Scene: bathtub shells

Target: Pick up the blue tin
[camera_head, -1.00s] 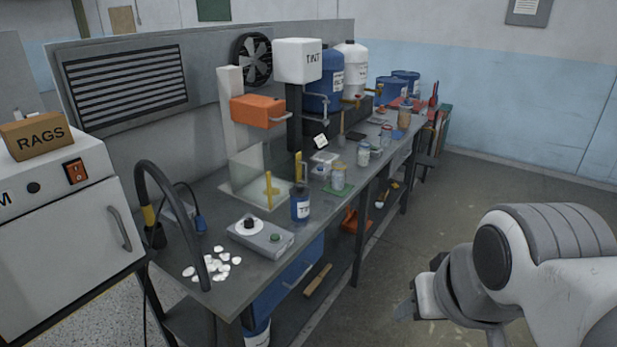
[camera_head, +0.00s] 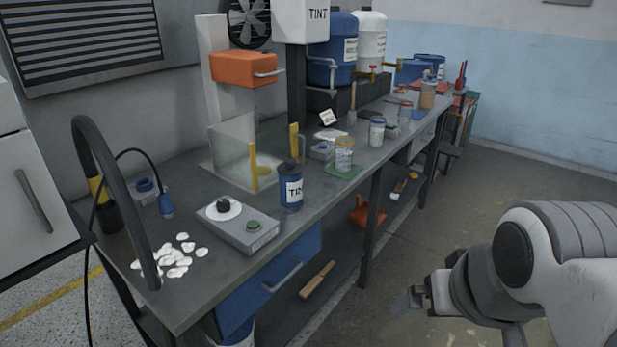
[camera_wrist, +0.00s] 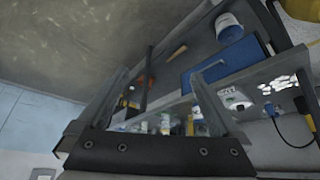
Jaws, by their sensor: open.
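The blue tin (camera_head: 291,188), with a white label and dark top, stands upright near the front edge of the grey workbench (camera_head: 235,265), just right of the scale. My gripper (camera_head: 412,300) is at the lower right in the head view, apart from the bench and well away from the tin. It is open and empty. In the wrist view, the spread fingers of my gripper (camera_wrist: 160,75) frame the bench from an angle, with small bottles and jars between them. I cannot clearly tell the tin apart there.
A grey scale (camera_head: 238,228) and white pieces (camera_head: 180,258) lie left of the tin. A clear screen with yellow posts (camera_head: 255,165) stands behind it. A jar (camera_head: 344,155) on a green mat is to its right. The floor (camera_head: 400,235) before the bench is clear.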

